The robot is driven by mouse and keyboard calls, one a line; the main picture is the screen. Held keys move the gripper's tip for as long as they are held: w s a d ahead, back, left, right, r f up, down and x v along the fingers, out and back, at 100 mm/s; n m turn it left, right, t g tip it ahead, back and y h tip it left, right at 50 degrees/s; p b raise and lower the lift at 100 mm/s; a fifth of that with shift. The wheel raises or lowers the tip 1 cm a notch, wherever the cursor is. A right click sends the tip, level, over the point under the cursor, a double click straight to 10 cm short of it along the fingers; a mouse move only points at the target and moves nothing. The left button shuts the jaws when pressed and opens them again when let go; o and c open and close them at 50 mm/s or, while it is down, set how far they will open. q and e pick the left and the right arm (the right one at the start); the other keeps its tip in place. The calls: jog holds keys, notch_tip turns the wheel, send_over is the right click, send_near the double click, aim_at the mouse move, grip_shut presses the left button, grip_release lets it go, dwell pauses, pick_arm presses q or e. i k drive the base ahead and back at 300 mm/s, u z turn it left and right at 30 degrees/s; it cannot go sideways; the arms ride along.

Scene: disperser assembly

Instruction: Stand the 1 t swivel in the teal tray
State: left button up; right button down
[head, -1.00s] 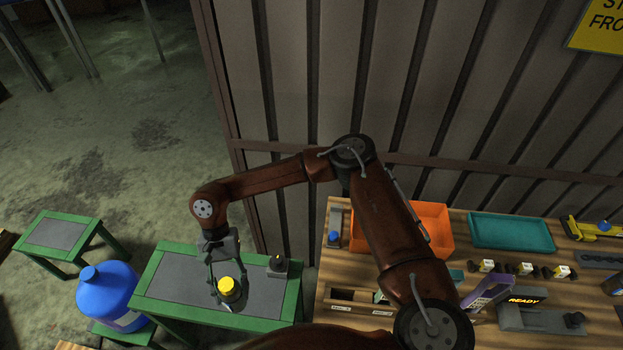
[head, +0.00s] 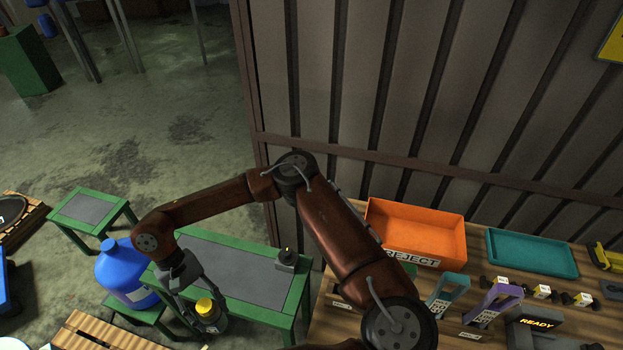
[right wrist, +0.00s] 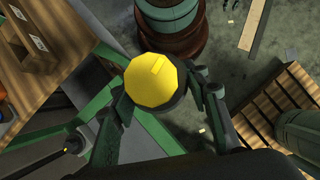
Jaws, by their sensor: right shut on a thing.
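My right gripper (head: 202,318) is shut on a yellow-topped piece (head: 207,307) with a grey body, at the near edge of the green table. In the right wrist view the round yellow top (right wrist: 155,90) sits between the two fingers, and its lower part is hidden. No label on it can be read, so I cannot confirm that it is the 1 t swivel. The teal tray (head: 530,252) lies on the wooden bench at the right and looks empty. My left gripper is not in view.
An orange REJECT bin (head: 415,230) stands left of the tray. Teal (head: 447,294) and purple (head: 494,304) stands and a READY unit (head: 535,325) are in front. A small dark part (head: 286,259) is on the green table (head: 235,270). A blue jug (head: 125,272) stands left.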

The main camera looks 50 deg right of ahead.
aim_at(536, 262)
jog(key=u, duration=0.8)
jog(key=k, duration=0.8)
jog(key=u, duration=0.5)
jog(key=k, duration=1)
jog(key=z, duration=1.1)
jog(key=k, duration=0.65)
jog(key=z, duration=0.8)
